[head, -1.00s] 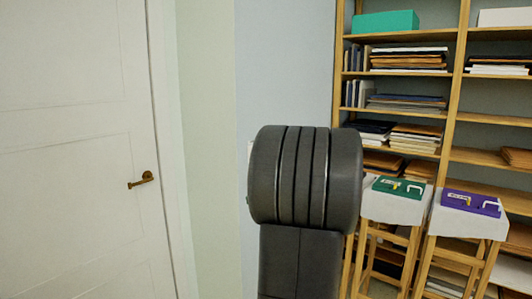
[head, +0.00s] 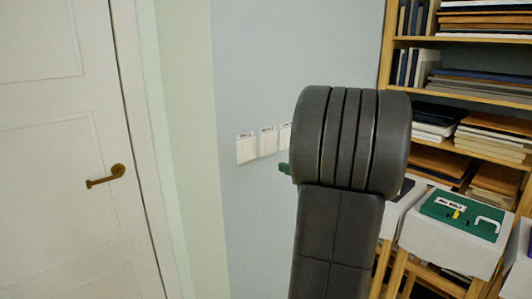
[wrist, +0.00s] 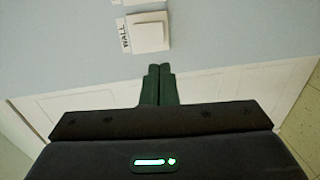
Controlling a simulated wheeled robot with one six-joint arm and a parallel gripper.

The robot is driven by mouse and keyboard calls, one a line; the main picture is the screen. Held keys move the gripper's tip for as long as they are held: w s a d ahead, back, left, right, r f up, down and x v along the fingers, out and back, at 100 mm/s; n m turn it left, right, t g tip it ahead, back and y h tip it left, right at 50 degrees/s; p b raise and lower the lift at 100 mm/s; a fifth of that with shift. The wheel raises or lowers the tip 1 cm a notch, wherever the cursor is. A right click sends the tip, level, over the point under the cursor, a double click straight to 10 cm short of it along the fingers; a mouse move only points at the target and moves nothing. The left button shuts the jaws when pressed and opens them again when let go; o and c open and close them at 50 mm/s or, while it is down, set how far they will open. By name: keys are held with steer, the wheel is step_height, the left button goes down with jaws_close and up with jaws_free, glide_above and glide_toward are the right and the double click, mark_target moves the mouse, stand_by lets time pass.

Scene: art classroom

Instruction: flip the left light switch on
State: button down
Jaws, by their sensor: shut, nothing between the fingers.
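Three white light switches sit in a row on the pale blue wall, each with a small label above it. The left switch (head: 246,150) is nearest the door; the middle switch (head: 268,142) is beside it, and the right switch (head: 286,135) is partly hidden by my arm. Contact with the wall cannot be told. In the head view most of the gripper is hidden behind my arm.
A white door (head: 60,170) with a brass handle (head: 107,177) is at the left. At the right stand a wooden shelf (head: 470,41) with papers and a stool carrying a green box (head: 460,213). The wall around the switches is clear.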

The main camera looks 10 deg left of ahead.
mark_target(249, 158)
steer(key=shift+r, duration=0.1)
stand_by(0.4)
steer(key=p+x, duration=0.2)
steer(key=x, duration=1.1)
steer(key=shift+a, duration=0.1)
steer(key=shift+w+a+p, duration=0.3)
steer(key=shift+a, duration=0.05)
